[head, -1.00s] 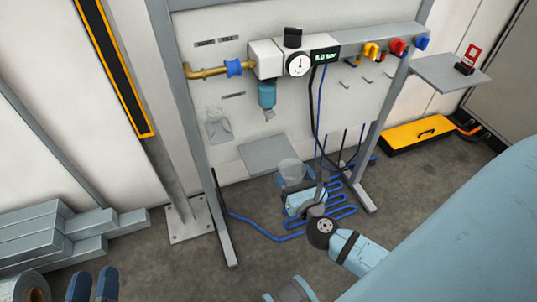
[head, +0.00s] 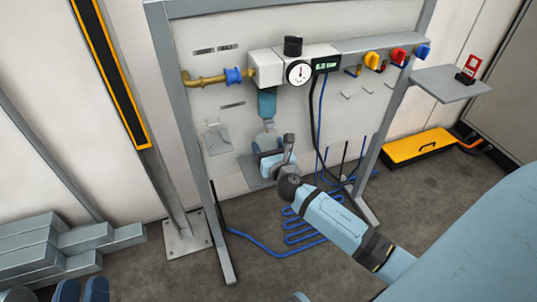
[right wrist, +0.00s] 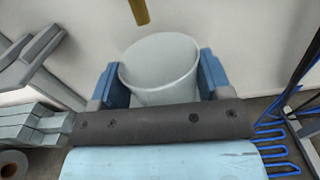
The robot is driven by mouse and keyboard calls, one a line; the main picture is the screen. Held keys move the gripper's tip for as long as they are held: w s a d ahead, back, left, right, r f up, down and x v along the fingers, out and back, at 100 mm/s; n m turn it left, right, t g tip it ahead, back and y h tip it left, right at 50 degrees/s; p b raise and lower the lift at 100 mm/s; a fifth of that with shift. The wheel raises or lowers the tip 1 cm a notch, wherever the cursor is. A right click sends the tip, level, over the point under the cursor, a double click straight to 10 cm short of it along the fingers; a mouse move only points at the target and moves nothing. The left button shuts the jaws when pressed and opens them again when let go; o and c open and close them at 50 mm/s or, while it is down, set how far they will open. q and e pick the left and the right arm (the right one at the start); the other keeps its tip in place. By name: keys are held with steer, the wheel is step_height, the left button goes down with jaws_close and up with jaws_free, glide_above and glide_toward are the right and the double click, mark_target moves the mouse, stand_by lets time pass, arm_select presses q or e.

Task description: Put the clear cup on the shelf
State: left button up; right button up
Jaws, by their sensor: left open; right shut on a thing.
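The clear cup (right wrist: 160,65) is held between the two blue fingers of my right gripper (right wrist: 160,84) in the right wrist view, its open rim facing up. In the head view, the right gripper (head: 269,160) with the cup (head: 267,141) is in front of the panel, below the teal filter bowl, and hides most of the cup. A small grey shelf (head: 249,168) juts from the panel behind and below the gripper, partly covered by it. I cannot tell whether the cup touches the shelf. My left gripper (head: 81,290) is open and empty at the bottom left edge.
The teal filter bowl (head: 267,102) hangs just above the cup. A pressure gauge (head: 298,73) and coloured knobs (head: 371,61) line the panel. Dark cables and a blue hose (head: 262,233) are right of and below the gripper. Grey beams (head: 55,243) lie stacked at left.

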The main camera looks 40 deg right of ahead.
steer(key=shift+f, duration=0.9)
arm_select(q)
steer(key=shift+w+d+f+g, duration=0.2)
steer(key=shift+f+g, duration=0.3)
steer(key=shift+f, duration=0.15)
arm_select(e)
steer(key=shift+f+b, duration=0.2)
steer(key=shift+b, duration=0.15)
steer(key=o, duration=1)
arm_select(q)
steer(key=shift+f, duration=0.2)
arm_select(e)
steer(key=shift+r, duration=0.3)
arm_select(q)
step_height(320, 180, up, 2)
steer(key=shift+s+a+r+t+p, duration=0.15)
steer(key=shift+t+p, duration=0.25)
steer(key=shift+p, duration=0.4)
arm_select(e)
steer(key=v, duration=1.2)
steer(key=shift+f, duration=0.15)
